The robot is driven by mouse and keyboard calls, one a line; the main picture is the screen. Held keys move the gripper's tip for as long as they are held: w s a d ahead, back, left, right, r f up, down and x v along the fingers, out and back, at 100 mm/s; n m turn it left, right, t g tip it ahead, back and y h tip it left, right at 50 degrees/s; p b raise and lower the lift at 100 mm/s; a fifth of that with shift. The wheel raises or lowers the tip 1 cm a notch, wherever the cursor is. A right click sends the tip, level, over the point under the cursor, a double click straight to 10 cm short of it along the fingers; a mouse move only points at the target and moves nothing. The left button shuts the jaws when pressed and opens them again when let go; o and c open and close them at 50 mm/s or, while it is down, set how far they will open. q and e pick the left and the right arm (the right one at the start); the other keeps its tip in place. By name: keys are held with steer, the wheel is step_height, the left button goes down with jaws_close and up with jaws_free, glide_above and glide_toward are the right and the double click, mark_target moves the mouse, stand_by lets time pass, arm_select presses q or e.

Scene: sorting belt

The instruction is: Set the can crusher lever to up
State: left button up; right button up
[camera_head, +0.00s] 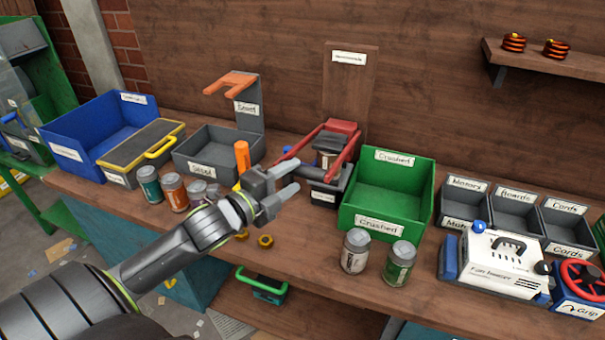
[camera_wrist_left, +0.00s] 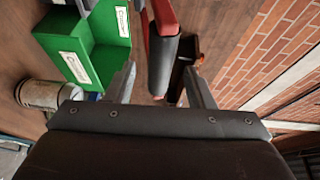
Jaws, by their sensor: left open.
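The can crusher (camera_head: 329,143) stands near the back wall, in front of a tall labelled board. Its red lever arms (camera_head: 343,157) slope down and forward from the top toward my left gripper (camera_head: 293,177). In the left wrist view, a red lever arm (camera_wrist_left: 164,16) and its dark grip (camera_wrist_left: 161,62) lie between the two fingers of my left gripper (camera_wrist_left: 160,70). The fingers are open, with gaps beside the grip; whether either touches it I cannot tell. Part of the crusher's front is hidden by the gripper. My right gripper is not in view.
A green Crushed bin (camera_head: 388,187) stands right of the crusher. An orange cylinder (camera_head: 242,156) stands behind my left wrist. Two cans (camera_head: 355,252) stand in front of the green bin. Brass nuts (camera_head: 265,241) lie near the edge.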

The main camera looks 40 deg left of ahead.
mark_target(297, 174)
arm_select(q)
steer(key=shift+w+d+f, duration=0.1)
steer(key=shift+w+d, duration=0.1)
steer(key=shift+w, duration=0.9)
steer(key=shift+w+d, duration=0.2)
steer(key=shift+w, duration=0.85)
jaws_close()
